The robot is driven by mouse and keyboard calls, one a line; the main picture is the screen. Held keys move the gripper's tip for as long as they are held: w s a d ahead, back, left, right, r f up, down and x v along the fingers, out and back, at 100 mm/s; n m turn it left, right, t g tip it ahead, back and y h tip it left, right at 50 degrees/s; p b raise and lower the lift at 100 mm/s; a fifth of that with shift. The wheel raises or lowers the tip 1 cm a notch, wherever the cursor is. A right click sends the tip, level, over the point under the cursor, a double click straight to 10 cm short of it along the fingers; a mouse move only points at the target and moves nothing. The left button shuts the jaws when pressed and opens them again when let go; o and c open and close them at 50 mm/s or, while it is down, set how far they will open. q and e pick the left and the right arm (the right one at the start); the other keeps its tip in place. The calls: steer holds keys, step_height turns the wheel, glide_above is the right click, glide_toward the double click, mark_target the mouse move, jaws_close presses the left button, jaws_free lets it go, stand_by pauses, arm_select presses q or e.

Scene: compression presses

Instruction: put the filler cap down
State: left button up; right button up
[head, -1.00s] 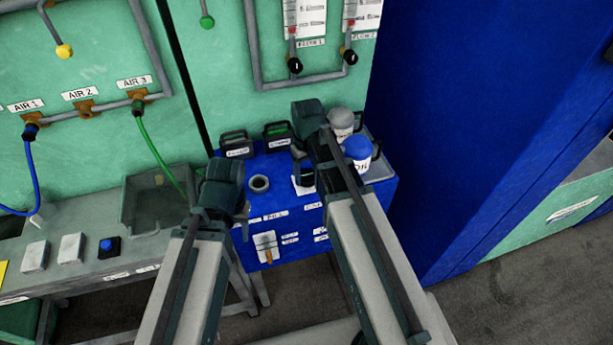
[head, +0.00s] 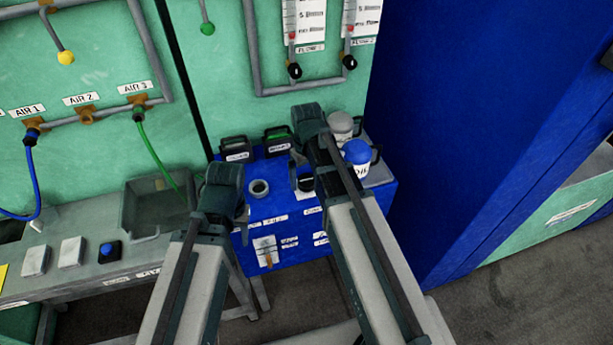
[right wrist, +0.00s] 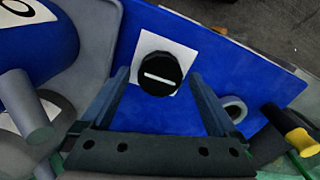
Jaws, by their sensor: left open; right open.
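The filler cap (right wrist: 160,74) is a round black cap with a white bar on top. It sits on a white square (right wrist: 147,50) on the blue unit's top, between and beyond my right gripper's spread fingers in the right wrist view. In the head view the cap (head: 305,183) is partly hidden by my right arm. My right gripper (right wrist: 162,80) is open and apart from the cap. The grey filler neck (head: 259,188) stands uncovered to the left; it also shows in the right wrist view (right wrist: 236,108). My left gripper (head: 238,212) is open and empty at the unit's left edge.
A blue-lidded oil container (head: 357,152) and a grey-topped container (head: 340,126) stand on a tray to the right. Two dark-handled cans (head: 237,150) (head: 278,141) stand at the back. A grey bench with an empty bin (head: 153,207) is at left.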

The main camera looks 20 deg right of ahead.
mark_target(307, 179)
step_height(307, 179, up, 12)
steer(key=p, duration=1.1)
steer(key=s+a+h, duration=0.1)
steer(key=s+a, duration=0.9)
steer(key=s, duration=0.4)
steer(key=shift+s+a, duration=0.2)
steer(key=shift+a, duration=0.05)
steer(key=shift+f, duration=0.1)
